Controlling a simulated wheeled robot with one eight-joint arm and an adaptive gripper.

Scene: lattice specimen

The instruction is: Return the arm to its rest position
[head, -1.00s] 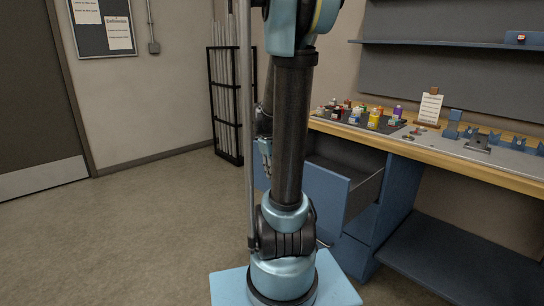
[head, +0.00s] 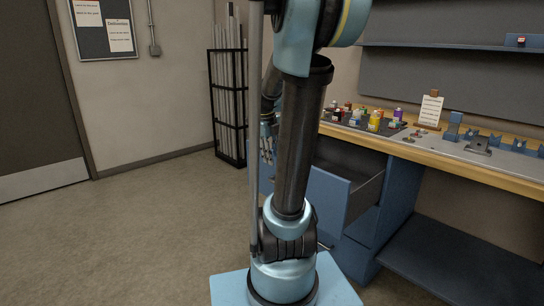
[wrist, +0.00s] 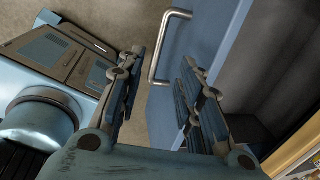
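My gripper (head: 267,148) hangs beside my arm's dark link in the head view, partly hidden behind a thin grey pole. In the wrist view my gripper (wrist: 162,62) has its two fingers apart with nothing between them. A blue drawer front (wrist: 208,38) with a metal bar handle (wrist: 164,48) lies beyond the fingers, and the fingers are not closed on the handle. In the head view the blue drawer (head: 312,203) stands pulled out from the bench, its inside dark and partly hidden by my arm.
The wooden-edged workbench (head: 470,172) holds several small coloured bottles (head: 375,121), a clipped card (head: 430,109) and blue fixtures (head: 453,126). A black rack (head: 227,105) of long rods stands at the back wall. The floor (head: 130,225) at left is clear.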

